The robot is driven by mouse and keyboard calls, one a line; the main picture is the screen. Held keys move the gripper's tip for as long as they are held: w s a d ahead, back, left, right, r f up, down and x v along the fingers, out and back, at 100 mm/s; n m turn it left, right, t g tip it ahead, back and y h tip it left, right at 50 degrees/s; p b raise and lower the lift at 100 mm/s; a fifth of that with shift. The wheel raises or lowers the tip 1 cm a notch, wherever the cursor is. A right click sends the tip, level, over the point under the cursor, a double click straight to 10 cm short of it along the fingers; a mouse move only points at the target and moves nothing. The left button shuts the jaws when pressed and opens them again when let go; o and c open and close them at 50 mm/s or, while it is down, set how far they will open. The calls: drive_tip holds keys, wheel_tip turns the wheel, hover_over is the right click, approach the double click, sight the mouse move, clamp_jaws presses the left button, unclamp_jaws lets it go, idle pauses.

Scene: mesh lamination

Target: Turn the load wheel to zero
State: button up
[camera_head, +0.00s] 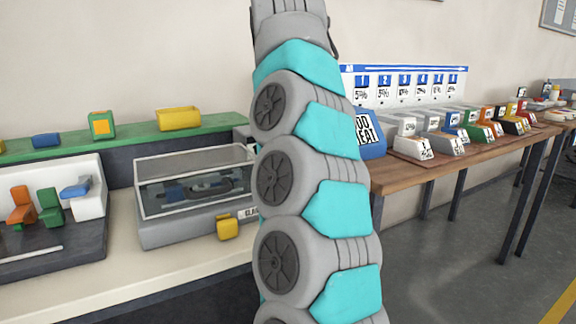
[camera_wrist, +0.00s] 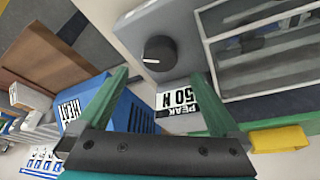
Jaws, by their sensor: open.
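The load wheel looks to be the round black knob (camera_wrist: 158,53) with a white pointer mark, on the grey test machine (camera_wrist: 138,21). In the wrist view the mark points left. My gripper (camera_wrist: 160,76) is open, its two green fingers spread. The knob shows just beyond and between the fingertips, with nothing held. A white label (camera_wrist: 178,106) reading "PEAK 50 N" lies between the fingers. In the head view the machine (camera_head: 180,232) stands on the bench with a clear cover; my arm hides its right end, the knob and my gripper.
A blue box (camera_wrist: 86,112) with "HEAT" lettering stands close beside my left finger; it also shows in the head view (camera_head: 372,149). Trays with colored parts (camera_head: 45,240) stand left on the bench.

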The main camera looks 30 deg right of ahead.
drive_tip(key=shift+x, duration=3.75)
drive_tip(key=c, duration=1.3)
